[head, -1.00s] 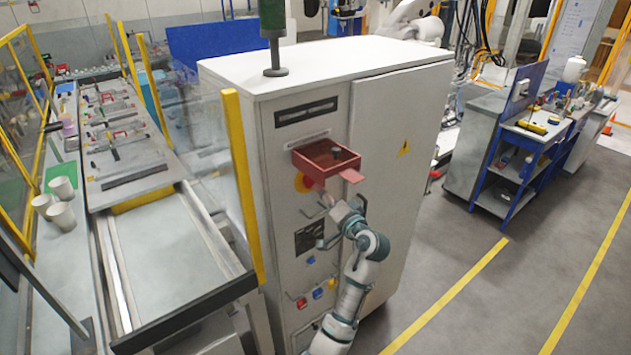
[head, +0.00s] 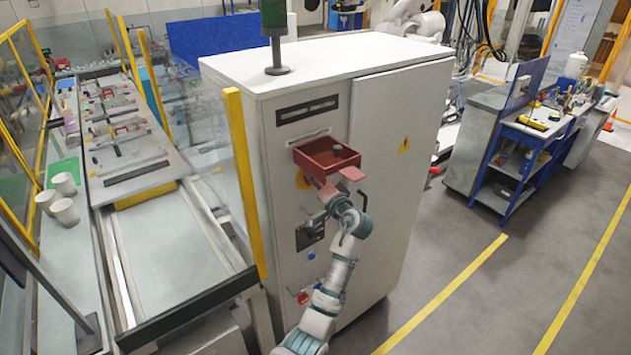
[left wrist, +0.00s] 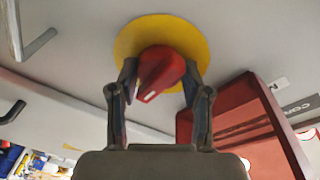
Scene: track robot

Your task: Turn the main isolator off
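The main isolator is a red knob (left wrist: 160,75) with a white mark, on a round yellow plate (left wrist: 128,42) in the left wrist view. My left gripper (left wrist: 160,80) is open, with one finger on each side of the knob. Whether the fingers touch it I cannot tell. In the head view the left gripper (head: 325,197) is just below the red box and hides the knob. My right gripper is not in view.
The red box (head: 327,160) juts from the grey cabinet (head: 385,180) close above the gripper; it also shows in the left wrist view (left wrist: 262,115). Several handles and smaller switches sit lower on the cabinet. A yellow post (head: 245,185) and conveyor stand left. Floor is clear at right.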

